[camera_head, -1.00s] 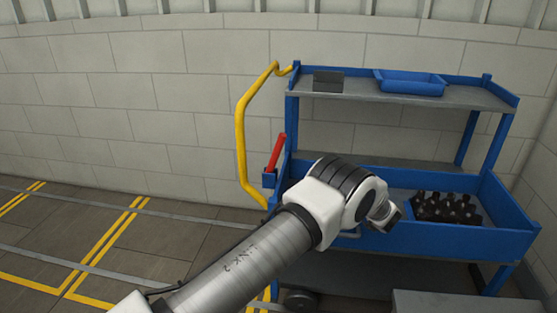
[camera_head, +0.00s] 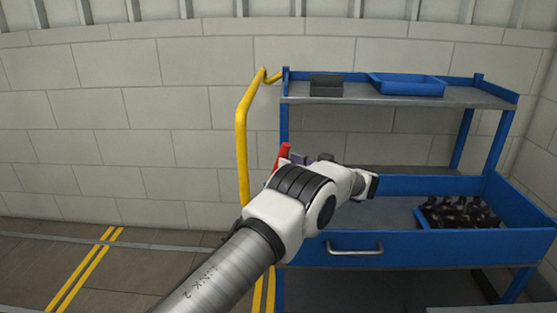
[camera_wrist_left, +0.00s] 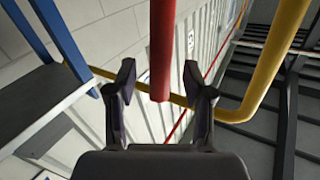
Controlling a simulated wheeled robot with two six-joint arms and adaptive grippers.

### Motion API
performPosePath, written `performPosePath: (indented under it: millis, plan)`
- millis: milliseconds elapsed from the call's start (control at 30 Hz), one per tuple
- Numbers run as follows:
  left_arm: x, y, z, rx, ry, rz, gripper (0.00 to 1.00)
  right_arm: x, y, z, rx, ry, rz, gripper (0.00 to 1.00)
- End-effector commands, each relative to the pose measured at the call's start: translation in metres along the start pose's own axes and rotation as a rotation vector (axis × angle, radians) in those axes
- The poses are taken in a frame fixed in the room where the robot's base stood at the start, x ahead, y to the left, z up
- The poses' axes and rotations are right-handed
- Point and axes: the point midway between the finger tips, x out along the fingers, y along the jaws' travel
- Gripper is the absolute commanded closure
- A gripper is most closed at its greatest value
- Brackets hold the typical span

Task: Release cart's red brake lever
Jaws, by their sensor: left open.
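The red brake lever (camera_head: 283,154) shows only its upper part at the left end of the blue cart (camera_head: 450,246). My left arm hides its lower part and base. My left gripper (camera_head: 308,158) is beside the lever, partly hidden behind my own wrist. In the left wrist view, the gripper (camera_wrist_left: 160,75) is open, with one dark finger on each side of the red lever (camera_wrist_left: 162,40). Gaps show between the lever and both fingers. I cannot tell how deep the lever sits between them. My right gripper is not in view.
The cart's yellow handle (camera_head: 241,140) stands close left of the lever. The cart's upper shelf holds a blue tray (camera_head: 408,86) and a dark box (camera_head: 326,86). Amber bottles (camera_head: 460,212) stand in the lower tray. A block wall (camera_head: 130,130) is behind; floor to the left is clear.

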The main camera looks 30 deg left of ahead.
Motion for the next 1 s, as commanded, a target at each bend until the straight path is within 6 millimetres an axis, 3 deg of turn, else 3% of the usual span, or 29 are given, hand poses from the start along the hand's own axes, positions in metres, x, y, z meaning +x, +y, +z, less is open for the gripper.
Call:
performPosePath:
  millis: [100,200,467,600,1000]
  plan:
    - [0.022,-0.001,0.002,0.001,-0.002,-0.003,0.48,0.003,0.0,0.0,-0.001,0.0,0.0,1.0]
    - [0.032,0.0,0.001,0.001,0.0,0.0,0.48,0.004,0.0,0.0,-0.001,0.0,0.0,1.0]
    - [0.035,0.0,0.0,0.001,0.0,0.0,0.48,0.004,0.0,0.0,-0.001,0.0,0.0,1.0]
    - [0.035,0.0,0.0,0.001,0.0,0.0,0.98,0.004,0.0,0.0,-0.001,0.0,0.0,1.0]
    - [0.037,-0.002,-0.003,-0.011,-0.019,0.002,1.0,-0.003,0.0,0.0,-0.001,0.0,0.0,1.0]
